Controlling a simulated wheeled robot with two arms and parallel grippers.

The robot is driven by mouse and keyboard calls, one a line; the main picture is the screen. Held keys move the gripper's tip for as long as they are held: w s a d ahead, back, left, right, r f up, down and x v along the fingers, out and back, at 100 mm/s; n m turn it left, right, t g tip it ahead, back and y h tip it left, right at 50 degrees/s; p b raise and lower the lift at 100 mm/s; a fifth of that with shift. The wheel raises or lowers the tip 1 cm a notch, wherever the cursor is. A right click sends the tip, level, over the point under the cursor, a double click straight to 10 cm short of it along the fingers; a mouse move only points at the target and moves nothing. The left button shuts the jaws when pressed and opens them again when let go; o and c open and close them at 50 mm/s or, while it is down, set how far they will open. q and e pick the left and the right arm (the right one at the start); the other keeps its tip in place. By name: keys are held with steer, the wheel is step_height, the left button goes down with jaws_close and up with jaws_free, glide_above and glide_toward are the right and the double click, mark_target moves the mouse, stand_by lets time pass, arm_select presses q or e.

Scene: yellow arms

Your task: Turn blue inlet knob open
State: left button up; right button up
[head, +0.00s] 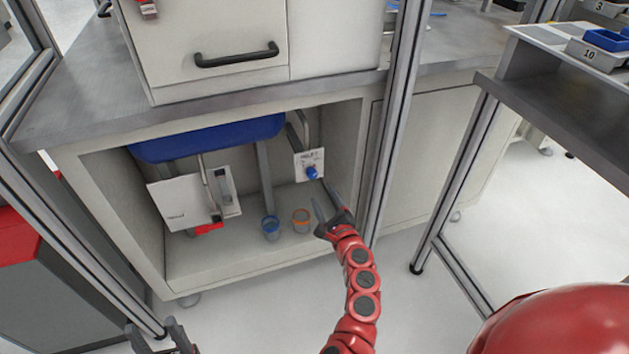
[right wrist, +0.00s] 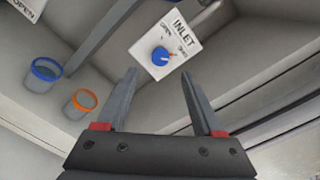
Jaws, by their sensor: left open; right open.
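The blue inlet knob (head: 311,172) sits on a white panel (head: 302,160) inside the open cabinet, below the counter. In the right wrist view the knob (right wrist: 160,56) is round, with a small pale and red mark at its lower right, and the panel (right wrist: 184,38) reads INLET with smaller words around the knob. My right gripper (head: 319,191) is open and empty in front of the panel; in its wrist view the fingertips (right wrist: 158,72) are spread to either side below the knob, apart from it. My left gripper (head: 150,325) is open at the bottom left, far from the knob.
A blue-rimmed cup (head: 270,228) and an orange-rimmed cup (head: 301,220) stand on the cabinet floor left of my right gripper. A metal post (head: 392,130) stands close on the right.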

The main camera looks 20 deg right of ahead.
mark_target(313, 176)
steer(key=w+b, duration=0.1)
steer(key=w, duration=0.7)
steer(key=shift+a+b, duration=0.1)
steer(key=shift+b, duration=0.3)
jaws_close()
